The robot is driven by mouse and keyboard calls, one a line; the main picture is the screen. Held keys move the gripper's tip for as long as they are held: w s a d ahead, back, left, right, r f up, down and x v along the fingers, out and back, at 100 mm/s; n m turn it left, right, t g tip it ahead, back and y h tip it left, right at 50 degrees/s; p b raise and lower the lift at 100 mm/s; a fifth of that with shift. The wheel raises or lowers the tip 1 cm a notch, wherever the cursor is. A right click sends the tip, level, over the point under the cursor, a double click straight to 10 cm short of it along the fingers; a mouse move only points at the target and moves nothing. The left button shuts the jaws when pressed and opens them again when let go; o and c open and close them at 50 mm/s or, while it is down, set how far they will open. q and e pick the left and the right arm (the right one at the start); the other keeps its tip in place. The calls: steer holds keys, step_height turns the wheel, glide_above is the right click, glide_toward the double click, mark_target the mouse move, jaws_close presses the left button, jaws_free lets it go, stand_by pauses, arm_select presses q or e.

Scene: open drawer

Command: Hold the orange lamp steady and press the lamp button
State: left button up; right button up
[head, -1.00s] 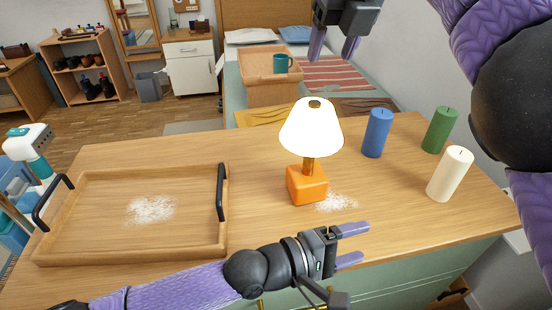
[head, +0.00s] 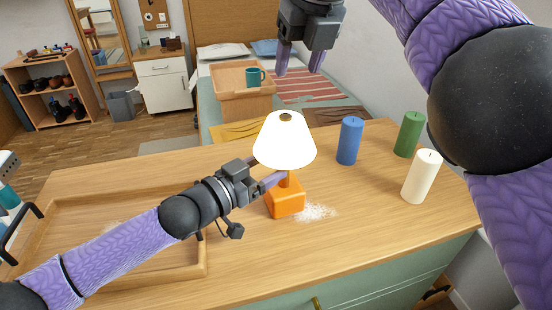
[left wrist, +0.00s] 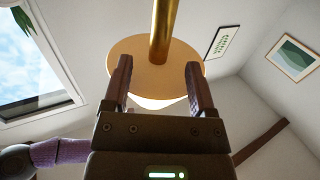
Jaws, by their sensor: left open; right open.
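The lamp has an orange base (head: 286,198) and a glowing white shade (head: 285,141), and stands upright on the wooden table. Its brass stem (left wrist: 162,35) and the shade's underside (left wrist: 140,52) show in the left wrist view. My left gripper (head: 266,172) is open at the lamp, just below the shade, with its fingers pointing toward the stem. In the left wrist view the stem lines up between the two fingers (left wrist: 160,85). My right gripper (head: 300,58) is open and empty, high up behind the lamp in the picture. I cannot make out the lamp button.
Blue (head: 349,141), green (head: 409,134) and white (head: 422,177) candles stand right of the lamp. White powder (head: 316,212) lies by its base. A wooden tray (head: 205,262) is at the left under my left arm. The table's front right is clear.

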mark_target(277, 189)
arm_select(q)
steer(key=x, duration=0.3)
steer(key=shift+w, duration=0.1)
steer(key=shift+c, duration=0.2)
jaws_close()
stand_by(1.1)
arm_select(e)
jaws_close()
stand_by(1.5)
